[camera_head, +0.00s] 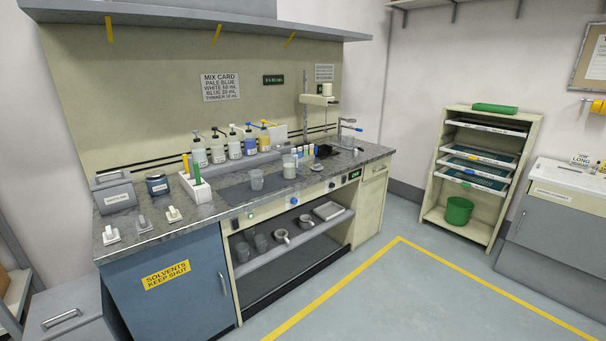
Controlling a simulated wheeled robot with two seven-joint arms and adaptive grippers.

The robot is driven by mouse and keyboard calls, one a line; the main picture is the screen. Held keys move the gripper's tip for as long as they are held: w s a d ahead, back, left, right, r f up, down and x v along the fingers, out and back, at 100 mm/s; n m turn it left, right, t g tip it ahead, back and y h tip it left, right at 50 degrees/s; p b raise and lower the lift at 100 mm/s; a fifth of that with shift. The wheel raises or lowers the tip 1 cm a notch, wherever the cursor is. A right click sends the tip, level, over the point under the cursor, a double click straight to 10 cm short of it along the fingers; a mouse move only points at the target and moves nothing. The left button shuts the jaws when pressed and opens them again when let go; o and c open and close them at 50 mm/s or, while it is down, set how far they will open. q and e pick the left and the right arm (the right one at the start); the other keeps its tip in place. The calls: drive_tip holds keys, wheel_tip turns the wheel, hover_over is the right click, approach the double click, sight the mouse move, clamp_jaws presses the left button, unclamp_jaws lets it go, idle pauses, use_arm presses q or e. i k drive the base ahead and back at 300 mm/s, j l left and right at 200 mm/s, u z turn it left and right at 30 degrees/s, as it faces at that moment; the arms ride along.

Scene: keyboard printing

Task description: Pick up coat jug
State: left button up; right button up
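No thing in view carries a readable coat jug label, so I cannot tell which one it is. Neither of my grippers is in view.
The grey worktop (150,233) bears several pump bottles, a white tool caddy (195,187) and a grey box (114,195). A blue solvents cabinet (175,300) is below at left. A rack (452,216) with a green bucket (458,211) stands right. Open floor lies in front.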

sight(290, 162)
drive_tip(key=i+l, duration=0.55)
drive_tip(key=l, duration=0.25)
drive_tip(key=i+l+u, duration=0.1)
drive_tip(key=i+l, duration=0.5)
drive_tip(key=l, duration=0.2)
drive_tip(key=i+l, duration=0.25)
drive_tip(key=l, duration=0.15)
drive_tip(key=u, duration=0.05)
